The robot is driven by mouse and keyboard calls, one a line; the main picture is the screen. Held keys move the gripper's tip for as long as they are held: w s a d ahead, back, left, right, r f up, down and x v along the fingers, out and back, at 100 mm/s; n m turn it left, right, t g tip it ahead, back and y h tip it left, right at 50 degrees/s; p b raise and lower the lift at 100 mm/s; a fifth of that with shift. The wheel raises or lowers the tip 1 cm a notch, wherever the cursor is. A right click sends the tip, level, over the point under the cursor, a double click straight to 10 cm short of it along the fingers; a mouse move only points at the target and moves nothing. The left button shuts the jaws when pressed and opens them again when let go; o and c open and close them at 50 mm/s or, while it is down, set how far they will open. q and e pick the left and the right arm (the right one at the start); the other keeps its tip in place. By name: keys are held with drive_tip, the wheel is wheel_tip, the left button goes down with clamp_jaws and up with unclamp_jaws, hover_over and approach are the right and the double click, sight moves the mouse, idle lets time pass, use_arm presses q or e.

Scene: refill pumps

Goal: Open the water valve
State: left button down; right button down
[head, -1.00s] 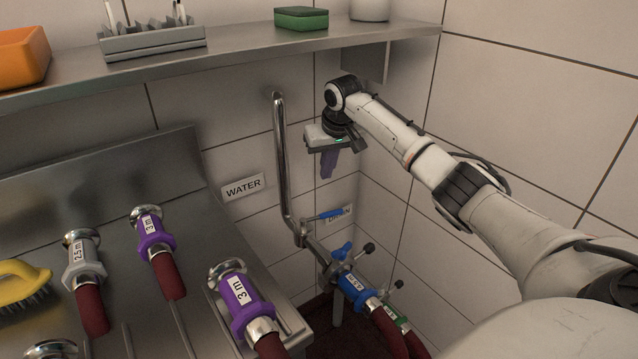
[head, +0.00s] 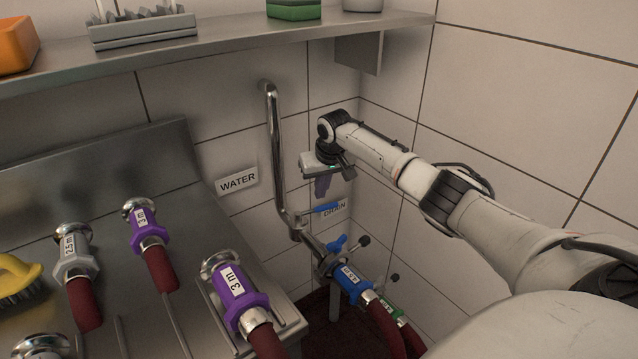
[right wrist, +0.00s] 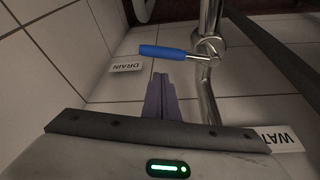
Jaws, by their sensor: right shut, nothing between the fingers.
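The water valve has a blue lever handle (head: 327,208) on the bent steel pipe (head: 277,150), low on the back wall. The lever points right from the pipe, roughly level, in front of the DRAIN label (head: 335,209). My right gripper (head: 322,190) is shut and empty, fingers pointing down, just above the lever and apart from it. In the right wrist view the purple-grey fingers (right wrist: 161,92) are together, and the blue handle (right wrist: 163,52) lies just beyond their tips. The WATER label (head: 237,181) is on the wall left of the pipe. My left gripper is not in view.
Below the valve, a blue hose coupling (head: 350,284) and a green one (head: 388,313) hang near the corner. Purple-collared hoses (head: 240,297) rest on the steel counter at left. A shelf (head: 220,50) runs above; the right wall is close to my arm.

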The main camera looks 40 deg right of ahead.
drive_tip(key=shift+s+a+f, duration=0.15)
drive_tip(key=shift+s+a, duration=0.15)
drive_tip(key=shift+s, duration=0.5)
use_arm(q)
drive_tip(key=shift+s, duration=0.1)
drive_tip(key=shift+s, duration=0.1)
